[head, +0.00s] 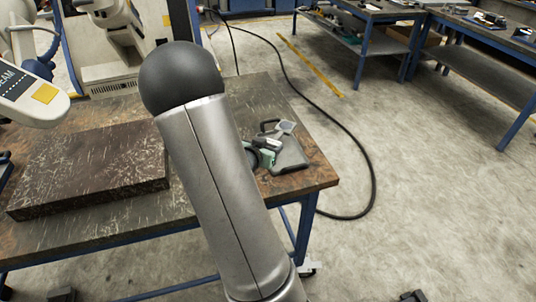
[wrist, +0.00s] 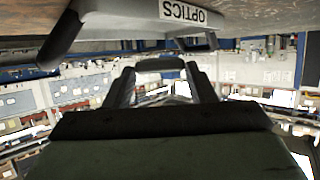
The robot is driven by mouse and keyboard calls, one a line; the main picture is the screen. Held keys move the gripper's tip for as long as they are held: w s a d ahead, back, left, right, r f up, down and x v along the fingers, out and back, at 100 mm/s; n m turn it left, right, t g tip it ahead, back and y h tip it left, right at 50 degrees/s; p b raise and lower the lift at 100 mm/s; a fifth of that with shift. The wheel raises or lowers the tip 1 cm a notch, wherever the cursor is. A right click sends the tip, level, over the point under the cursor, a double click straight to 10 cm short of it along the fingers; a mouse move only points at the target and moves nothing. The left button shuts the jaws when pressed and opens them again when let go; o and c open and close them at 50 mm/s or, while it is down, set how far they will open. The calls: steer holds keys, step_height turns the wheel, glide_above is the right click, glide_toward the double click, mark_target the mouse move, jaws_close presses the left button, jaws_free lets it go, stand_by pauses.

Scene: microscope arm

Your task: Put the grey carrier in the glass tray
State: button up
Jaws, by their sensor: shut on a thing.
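I cannot tell whether the carrier touches the tray.
A large dark, scratched block (head: 92,168) fills the table's left part. A white microscope arm (head: 30,97) overhangs the table's left side. The worktable's right edge (head: 326,176) is close beside the tray. A black cable (head: 371,180) lies on the floor beyond.

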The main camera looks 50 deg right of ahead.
step_height(320, 180, down, 3)
steer(key=shift+r, duration=0.15)
steer(key=shift+a, duration=0.1)
